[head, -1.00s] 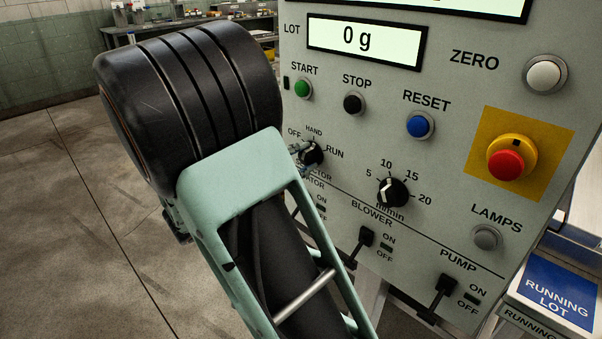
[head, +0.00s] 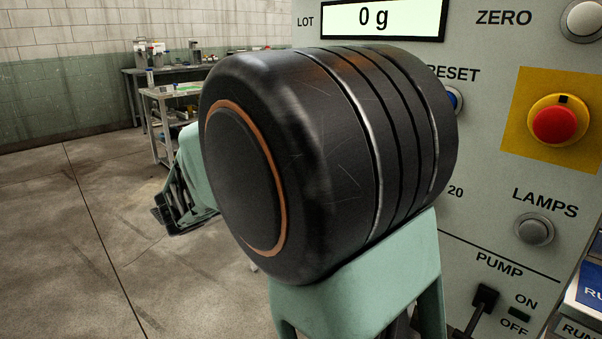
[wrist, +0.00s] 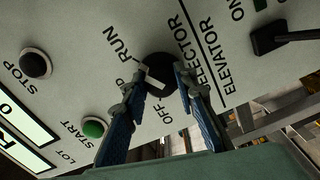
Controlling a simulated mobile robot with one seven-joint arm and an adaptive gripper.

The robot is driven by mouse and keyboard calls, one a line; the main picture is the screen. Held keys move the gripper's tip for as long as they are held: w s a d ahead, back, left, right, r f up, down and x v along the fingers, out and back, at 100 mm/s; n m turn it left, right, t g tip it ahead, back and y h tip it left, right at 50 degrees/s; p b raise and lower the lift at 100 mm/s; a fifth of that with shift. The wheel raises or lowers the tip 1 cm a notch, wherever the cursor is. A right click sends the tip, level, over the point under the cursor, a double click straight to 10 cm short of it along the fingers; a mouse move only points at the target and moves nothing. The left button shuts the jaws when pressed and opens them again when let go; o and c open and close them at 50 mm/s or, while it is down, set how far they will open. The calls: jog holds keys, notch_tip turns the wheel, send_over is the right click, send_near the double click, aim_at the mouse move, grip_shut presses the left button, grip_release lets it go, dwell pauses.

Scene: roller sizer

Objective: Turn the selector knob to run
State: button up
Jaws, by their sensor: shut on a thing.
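The black selector knob (wrist: 158,65) sits on the grey panel (wrist: 75,20) in the wrist view. My gripper (wrist: 161,77) has its two blue-sided fingers on either side of the knob and is shut on it. RUN lies up and left of the knob and OFF lies below it in the picture. The HAND label is mostly hidden behind the left finger. I cannot tell which mark the knob points at. In the head view my arm hides the knob.
The green START button (wrist: 94,128) and black STOP button (wrist: 35,63) lie left of the fingers. A black switch lever (wrist: 280,38) sticks out at upper right. In the head view the red emergency button (head: 556,121) and pump switch (head: 483,305) are right of my arm.

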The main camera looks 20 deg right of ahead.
dwell(0.4)
jog(key=o, duration=1.2)
jog(key=shift+c, duration=0.2)
jog(key=shift+a, duration=0.1)
jog(key=v, duration=1.2)
